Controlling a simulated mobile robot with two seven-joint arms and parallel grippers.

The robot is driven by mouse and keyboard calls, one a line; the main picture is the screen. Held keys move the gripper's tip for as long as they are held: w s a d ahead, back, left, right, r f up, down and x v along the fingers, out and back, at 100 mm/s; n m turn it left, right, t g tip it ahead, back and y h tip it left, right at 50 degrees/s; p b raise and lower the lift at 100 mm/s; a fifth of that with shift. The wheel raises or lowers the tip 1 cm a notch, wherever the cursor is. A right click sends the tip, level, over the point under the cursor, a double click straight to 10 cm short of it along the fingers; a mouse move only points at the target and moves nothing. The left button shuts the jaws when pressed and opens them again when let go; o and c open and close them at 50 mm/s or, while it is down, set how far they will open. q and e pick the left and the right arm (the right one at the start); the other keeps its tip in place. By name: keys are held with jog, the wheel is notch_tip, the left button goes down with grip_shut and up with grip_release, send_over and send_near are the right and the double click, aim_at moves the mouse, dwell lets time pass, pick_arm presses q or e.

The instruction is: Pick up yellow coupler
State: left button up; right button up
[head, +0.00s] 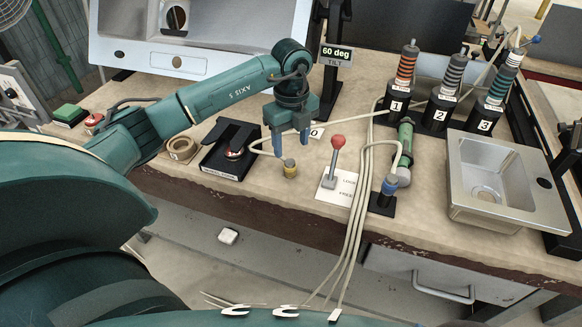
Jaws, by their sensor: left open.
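The yellow coupler (290,169) is a small upright cylinder with a narrower top, standing on the worktop near its front edge. My left gripper (291,150) points down just above it, with its blue fingers spread apart. The fingers are empty, and the coupler's top sits a little below and between the fingertips. The coupler looks untouched, though the exact height gap is hard to judge. My right gripper is not in view.
A red-knobbed lever (335,160) stands close right of the coupler. Cables (356,210) run over the front edge. A blue-topped piece (388,187) and a steel sink (490,185) are farther right. Numbered striped cylinders (404,75) stand behind.

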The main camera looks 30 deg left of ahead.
aim_at(290, 161)
pick_arm(q)
jog(key=f, duration=0.6)
jog(key=shift+s+f, duration=0.25)
jog(key=c, duration=1)
jog(key=shift+r, duration=0.1)
notch_tip(290, 161, up, 10)
jog(key=shift+f, duration=0.1)
jog(key=shift+p, duration=0.35)
